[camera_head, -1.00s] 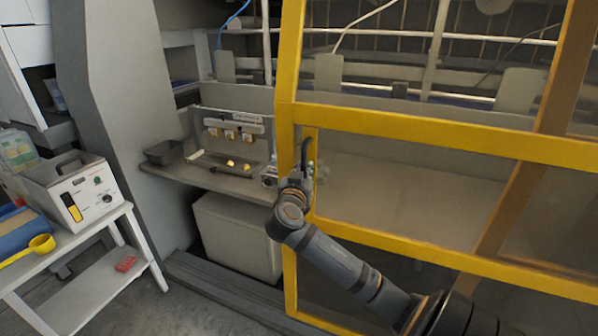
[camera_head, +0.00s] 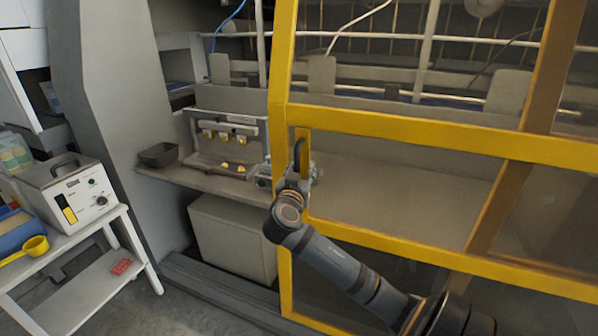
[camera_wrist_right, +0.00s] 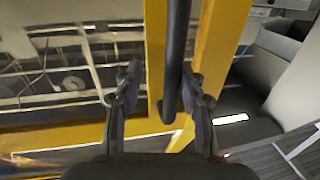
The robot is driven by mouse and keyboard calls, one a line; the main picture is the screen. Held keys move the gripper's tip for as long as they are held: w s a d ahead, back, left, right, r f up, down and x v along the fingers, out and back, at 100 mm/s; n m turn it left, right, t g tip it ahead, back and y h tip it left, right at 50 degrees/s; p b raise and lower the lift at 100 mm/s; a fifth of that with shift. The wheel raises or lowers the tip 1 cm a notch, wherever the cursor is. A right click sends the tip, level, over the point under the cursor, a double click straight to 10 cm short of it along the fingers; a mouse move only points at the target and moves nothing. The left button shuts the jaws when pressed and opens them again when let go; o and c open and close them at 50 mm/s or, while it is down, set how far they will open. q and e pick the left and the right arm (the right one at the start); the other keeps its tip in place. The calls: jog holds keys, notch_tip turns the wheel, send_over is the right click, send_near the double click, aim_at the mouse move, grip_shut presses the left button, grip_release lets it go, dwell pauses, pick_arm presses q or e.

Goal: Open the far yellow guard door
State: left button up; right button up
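The yellow guard door (camera_head: 400,122) fills the middle and right of the head view. Its left upright (camera_head: 281,60) stands beside an open bay. A dark bar handle (camera_head: 299,153) is on the door near that upright. My right gripper (camera_head: 293,177) is at the handle's lower part. In the right wrist view, the handle (camera_wrist_right: 176,50) runs between the spread fingers of my right gripper (camera_wrist_right: 160,78). A gap shows at the left finger; the right finger is close to the bar, and contact is unclear. My left gripper is out of view.
A grey shelf (camera_head: 215,185) in the bay bears a dark tray (camera_head: 158,154) and small yellow pieces. A white cart (camera_head: 90,245) at the left carries a grey device (camera_head: 95,190) and a yellow scoop (camera_head: 35,245). Floor between cart and machine is clear.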

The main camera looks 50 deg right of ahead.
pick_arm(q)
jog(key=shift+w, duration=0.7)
pick_arm(e)
jog(key=v, duration=1.2)
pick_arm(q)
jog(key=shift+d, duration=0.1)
